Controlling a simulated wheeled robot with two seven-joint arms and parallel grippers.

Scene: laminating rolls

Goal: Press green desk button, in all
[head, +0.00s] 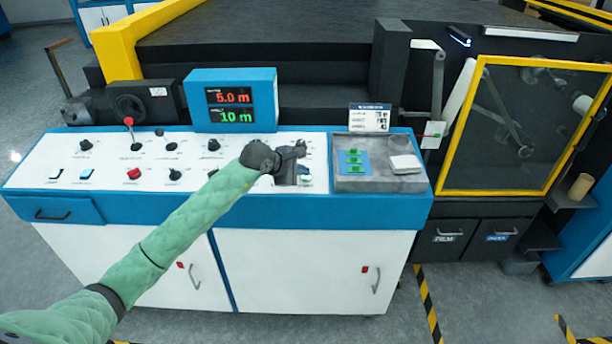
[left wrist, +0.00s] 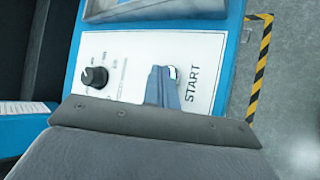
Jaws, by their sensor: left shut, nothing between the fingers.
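My left gripper (head: 296,165) is over the right part of the white control panel (head: 60,155), its arm in a green sleeve. In the left wrist view its grey fingers (left wrist: 162,86) are shut with nothing between them. Their tips are right at a small button (left wrist: 172,72), pale with a green edge, beside the word START. The fingers hide part of this button, and I cannot tell whether they touch it. In the head view the gripper largely covers that spot. My right gripper is not in view.
A black knob (left wrist: 94,77) is near the button. A blue display box (head: 230,83) reads 5.0 m and 10 m. A grey tray (head: 410,183) holding green pieces lies to the right. A red-topped lever (head: 129,122) stands at the left. A yellow-framed window (head: 530,120) is farther right.

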